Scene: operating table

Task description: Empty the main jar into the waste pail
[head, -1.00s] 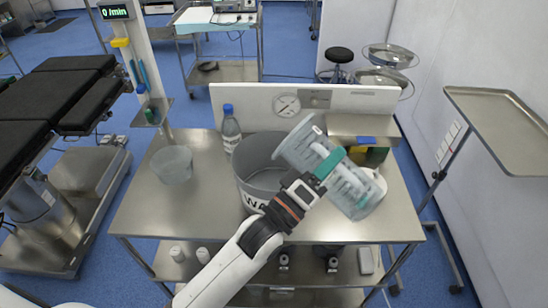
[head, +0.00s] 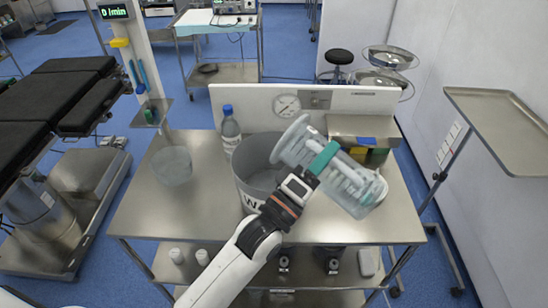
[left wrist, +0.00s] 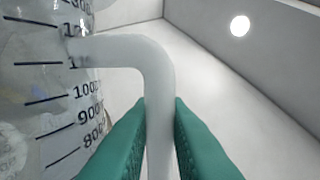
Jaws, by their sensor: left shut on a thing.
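The main jar (head: 345,182) is a large clear jar with printed graduations. It is tilted, its open rim (head: 291,141) up and left over the grey waste pail (head: 254,179), its base down and right. My left gripper (head: 325,158) is shut on the jar's handle. In the left wrist view the green fingers (left wrist: 160,135) clasp the pale curved handle (left wrist: 152,70), with the graduated jar wall at the left. The pail stands upright on the steel table, partly hidden by the jar and my arm. I cannot tell how much the jar holds. My right gripper is not in view.
On the steel table (head: 140,215), a clear tub (head: 172,165) stands left and a blue-capped bottle (head: 231,130) stands behind the pail. A steel box (head: 345,127) and small dark and yellow items (head: 358,154) are behind the jar. The front left is clear.

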